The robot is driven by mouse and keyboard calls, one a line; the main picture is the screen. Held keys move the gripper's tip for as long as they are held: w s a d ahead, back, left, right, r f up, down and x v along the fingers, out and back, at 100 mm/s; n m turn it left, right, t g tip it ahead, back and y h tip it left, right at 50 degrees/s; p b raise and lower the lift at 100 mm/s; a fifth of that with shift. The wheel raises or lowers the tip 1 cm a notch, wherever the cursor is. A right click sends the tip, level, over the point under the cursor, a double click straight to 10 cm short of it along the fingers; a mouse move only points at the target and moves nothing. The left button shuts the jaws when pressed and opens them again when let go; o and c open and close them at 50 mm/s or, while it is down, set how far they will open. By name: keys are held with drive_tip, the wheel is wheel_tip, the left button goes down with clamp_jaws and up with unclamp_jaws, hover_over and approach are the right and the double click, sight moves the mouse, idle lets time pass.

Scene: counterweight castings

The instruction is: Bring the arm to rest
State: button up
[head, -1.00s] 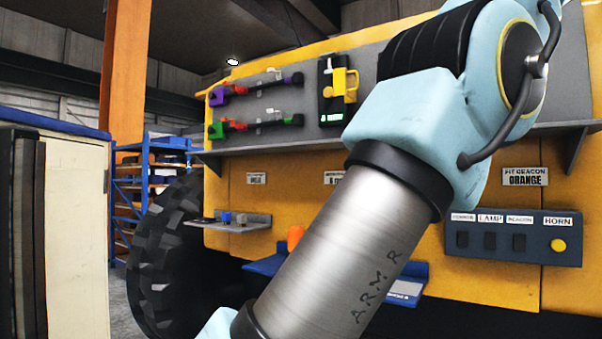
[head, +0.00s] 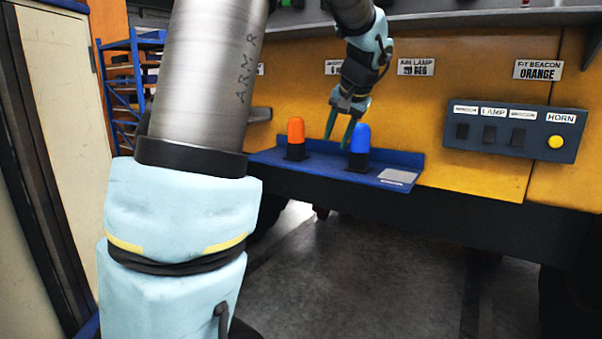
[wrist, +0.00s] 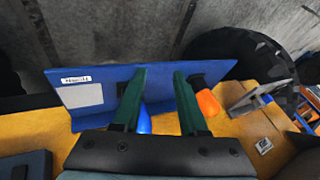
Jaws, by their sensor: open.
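My gripper (head: 338,140) hangs pointing down near the blue shelf, in the head view. Its two green fingers are apart with nothing between them; they also show in the wrist view (wrist: 159,75). In the head view the fingers appear between an orange beacon (head: 296,138) and a blue beacon (head: 361,140), with one fingertip close to the blue one. I cannot tell whether they touch. In the wrist view the left finger partly hides the blue beacon (wrist: 145,121), and the orange beacon (wrist: 209,103) lies right of the right finger. My arm fills the left of the head view.
The blue shelf (head: 320,170) juts from a yellow machine panel (head: 480,185). A switch box (head: 510,132) with a yellow horn button is at right. A grey ledge (head: 450,22) runs above. A cream cabinet (head: 60,120) stands at left. The floor below is clear.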

drive_tip(key=s+a+f+n+g+h, duration=0.1)
drive_tip(key=s+a+f+n+g, duration=0.1)
drive_tip(key=s+a+f, duration=0.5)
drive_tip(key=s+a+f+n+g+h, duration=0.1)
drive_tip(key=s+a+f+n+g, duration=0.1)
drive_tip(key=s+a+f, duration=0.6)
drive_tip(key=s+f, duration=0.4)
drive_tip(key=s, duration=0.2)
drive_tip(key=shift+s+a+f, duration=0.25)
drive_tip(key=shift+s+f, duration=0.05)
drive_tip(key=shift+s, duration=0.1)
